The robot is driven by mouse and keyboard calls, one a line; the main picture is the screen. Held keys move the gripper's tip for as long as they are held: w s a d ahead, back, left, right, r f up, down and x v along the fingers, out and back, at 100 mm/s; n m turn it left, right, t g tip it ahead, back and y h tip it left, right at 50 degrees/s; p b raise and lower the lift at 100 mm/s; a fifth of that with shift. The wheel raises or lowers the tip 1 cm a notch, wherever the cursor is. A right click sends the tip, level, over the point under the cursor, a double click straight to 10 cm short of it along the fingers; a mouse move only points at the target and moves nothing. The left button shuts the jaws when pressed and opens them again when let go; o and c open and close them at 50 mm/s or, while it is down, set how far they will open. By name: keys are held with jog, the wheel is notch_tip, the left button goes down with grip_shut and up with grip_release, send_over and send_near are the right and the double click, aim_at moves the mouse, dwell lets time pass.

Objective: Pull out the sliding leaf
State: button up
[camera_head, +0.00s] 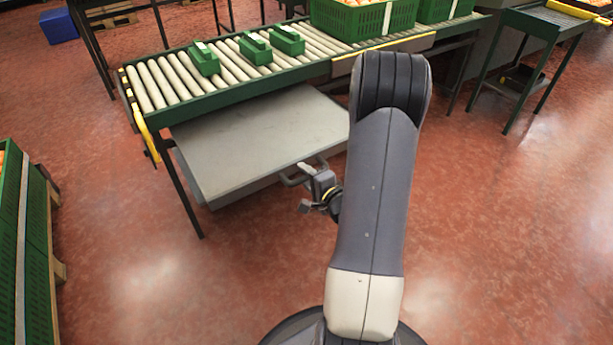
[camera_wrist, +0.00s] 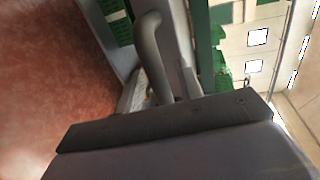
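The sliding leaf (camera_head: 255,135) is a flat grey board under the roller conveyor. It sticks out from beneath the conveyor's front side toward me. A grey bar handle (camera_head: 292,181) is on its front edge. The handle also shows as a bent grey bar in the wrist view (camera_wrist: 152,50), running down behind the dark edge of my gripper. My gripper (camera_head: 308,187) is at the handle, close to or touching it. Its fingers are not clearly seen, so I cannot tell whether they are closed around the bar. My arm hides the leaf's right end.
The roller conveyor (camera_head: 160,84) carries several small green boxes (camera_head: 254,48) and a green crate of oranges (camera_head: 345,22). A yellow part (camera_head: 143,131) hangs at its left end. Green crates (camera_head: 38,240) stand at far left. The red floor in front is clear.

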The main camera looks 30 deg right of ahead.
jog(key=p+v, duration=0.2)
jog(key=v, duration=0.8)
jog(key=shift+s, duration=0.4)
jog(key=shift+w, duration=0.1)
jog(key=b+x, duration=0.2)
jog(key=x, duration=0.7)
jog(key=shift+w+f, duration=0.1)
jog(key=shift+w, duration=0.85)
